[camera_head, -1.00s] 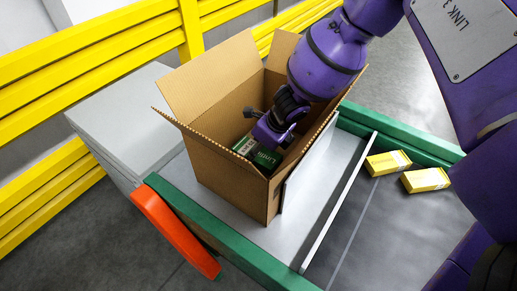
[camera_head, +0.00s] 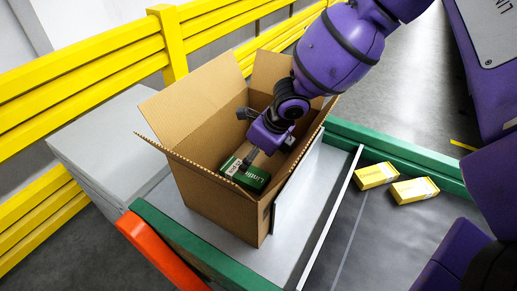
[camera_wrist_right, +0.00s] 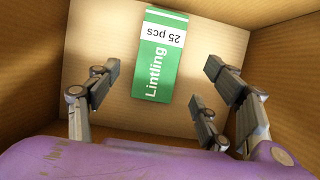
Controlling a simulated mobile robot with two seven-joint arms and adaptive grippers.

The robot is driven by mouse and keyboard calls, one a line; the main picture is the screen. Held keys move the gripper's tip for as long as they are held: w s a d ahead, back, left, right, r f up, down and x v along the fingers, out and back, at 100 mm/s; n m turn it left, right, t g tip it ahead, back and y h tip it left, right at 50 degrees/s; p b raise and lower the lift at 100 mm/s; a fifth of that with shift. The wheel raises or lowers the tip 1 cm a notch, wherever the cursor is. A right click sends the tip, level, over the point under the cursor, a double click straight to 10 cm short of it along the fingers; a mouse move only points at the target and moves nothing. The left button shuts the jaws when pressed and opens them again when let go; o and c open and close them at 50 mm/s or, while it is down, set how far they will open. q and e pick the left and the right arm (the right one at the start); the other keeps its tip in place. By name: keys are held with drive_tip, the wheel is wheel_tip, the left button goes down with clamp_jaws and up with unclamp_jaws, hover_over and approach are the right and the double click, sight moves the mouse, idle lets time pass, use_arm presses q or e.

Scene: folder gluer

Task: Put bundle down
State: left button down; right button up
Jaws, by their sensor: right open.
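The bundle (camera_head: 245,174), green and white, lies inside the open cardboard box (camera_head: 222,205). In the right wrist view the bundle (camera_wrist_right: 160,55) shows a label reading "Lintling 25 pcs" and rests on the box floor. My right gripper (camera_head: 247,137) is inside the box mouth, above the bundle. In the right wrist view its fingers (camera_wrist_right: 160,80) are spread apart with nothing between them, and the bundle lies beyond them. Part of the box interior is hidden by my right arm. My left gripper is not in view.
The box stands on a grey surface with a green frame (camera_head: 205,250), beside an upright metal plate (camera_head: 298,185). Two yellow cartons (camera_head: 376,175) (camera_head: 414,190) lie to the right.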

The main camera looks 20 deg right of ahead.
drive_tip(key=shift+v, duration=2.2)
